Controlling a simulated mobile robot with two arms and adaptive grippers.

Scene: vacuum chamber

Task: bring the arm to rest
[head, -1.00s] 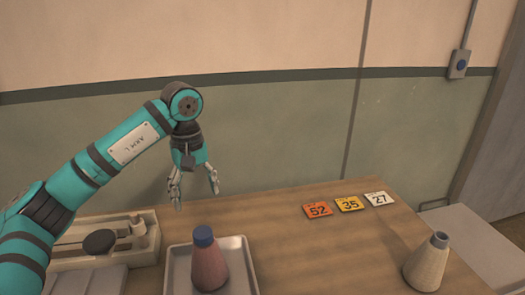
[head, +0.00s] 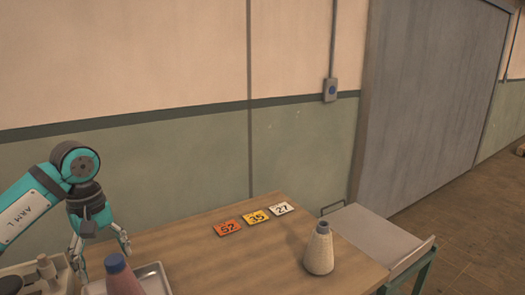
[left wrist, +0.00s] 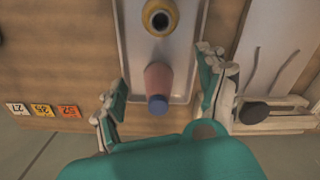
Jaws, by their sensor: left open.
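My left arm comes in from the left in the head view. Its gripper (head: 100,254) points down, open and empty, close to a pink conical flask with a blue cap (head: 120,276). In the left wrist view, the open fingers (left wrist: 163,75) lie on either side of the pink flask (left wrist: 158,78); I cannot tell how far above it they are. The flask stands in a metal tray (head: 156,280), partly cut off by the head view's lower edge. My right gripper is not in view.
A yellow vessel with a dark opening (left wrist: 160,16) is in the tray. A cream flask (head: 319,252) stands at the table's right. A wooden case (left wrist: 274,118) is beside the tray. The table's middle is clear.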

